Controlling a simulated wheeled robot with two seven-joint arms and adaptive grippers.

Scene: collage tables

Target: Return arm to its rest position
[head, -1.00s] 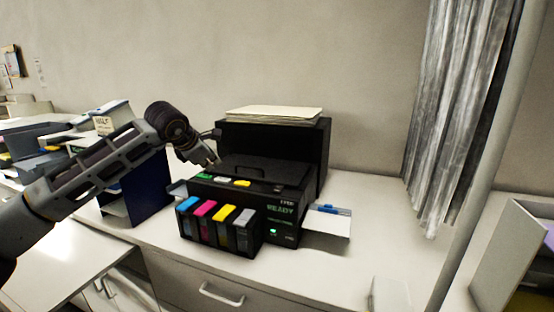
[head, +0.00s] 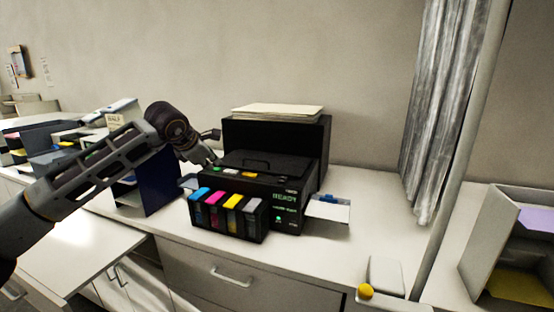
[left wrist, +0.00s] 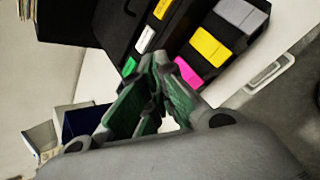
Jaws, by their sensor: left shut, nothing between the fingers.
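My left arm comes in from the left in the head view. Its gripper (head: 206,157) hangs in front of the left side of a black printer (head: 265,180), over or near its top. In the left wrist view the left gripper (left wrist: 160,62) has its fingertips together, with nothing between them. Beyond the fingertips lie the printer's coloured labels and ink tanks (left wrist: 210,48). I cannot tell whether the fingers touch the printer. My right gripper is not in view.
Ink tanks (head: 228,217) stand at the printer's front, with a paper tray (head: 328,208) at its right. A dark blue file holder (head: 160,184) stands left, below my arm. A grey curtain (head: 445,110) and pole are at right. Counter to the printer's right is mostly clear.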

